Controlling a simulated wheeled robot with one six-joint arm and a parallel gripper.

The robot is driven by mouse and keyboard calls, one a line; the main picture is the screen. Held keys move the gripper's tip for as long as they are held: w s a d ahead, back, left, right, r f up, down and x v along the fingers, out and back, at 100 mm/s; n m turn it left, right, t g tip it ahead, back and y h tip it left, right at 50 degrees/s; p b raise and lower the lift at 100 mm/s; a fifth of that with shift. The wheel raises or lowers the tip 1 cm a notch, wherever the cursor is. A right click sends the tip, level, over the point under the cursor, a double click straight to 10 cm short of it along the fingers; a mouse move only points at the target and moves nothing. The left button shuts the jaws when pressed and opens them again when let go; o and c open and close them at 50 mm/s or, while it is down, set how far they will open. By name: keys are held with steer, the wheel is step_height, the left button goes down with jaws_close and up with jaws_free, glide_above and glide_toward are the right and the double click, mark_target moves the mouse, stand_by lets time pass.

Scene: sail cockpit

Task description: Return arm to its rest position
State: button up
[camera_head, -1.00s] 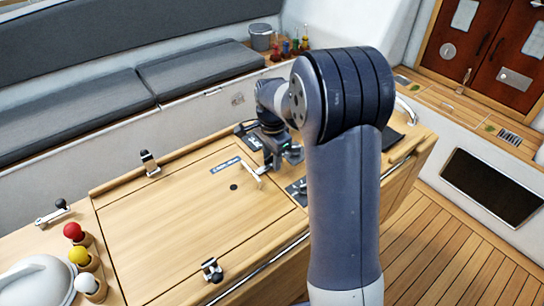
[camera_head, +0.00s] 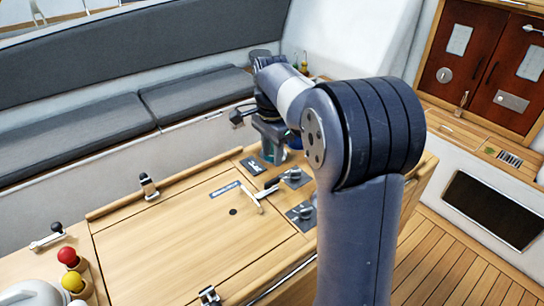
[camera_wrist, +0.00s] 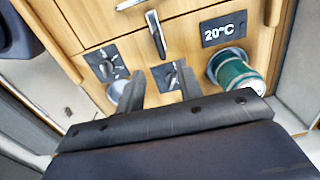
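My gripper (camera_head: 272,152) is raised above the far right part of the wooden cockpit table, partly turned away in the head view. In the wrist view my gripper (camera_wrist: 160,90) shows two dark fingers standing apart with nothing between them. Beneath and beyond them is a small dark panel with a knob (camera_wrist: 172,76). My arm is bent at a large dark joint and covers part of the table's right side in the head view.
A lever handle (camera_head: 252,198) and knob panels (camera_head: 300,212) sit on the table top. Red (camera_head: 68,257) and yellow (camera_head: 72,281) knobs stand at lower left. A grey bench (camera_head: 90,130) lies behind.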

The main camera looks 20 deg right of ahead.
mark_target(272, 180)
step_height(272, 180, down, 11)
steer(key=shift+f+p, duration=0.1)
steer(key=shift+p, duration=0.35)
stand_by(0.4)
steer(key=shift+r, duration=0.2)
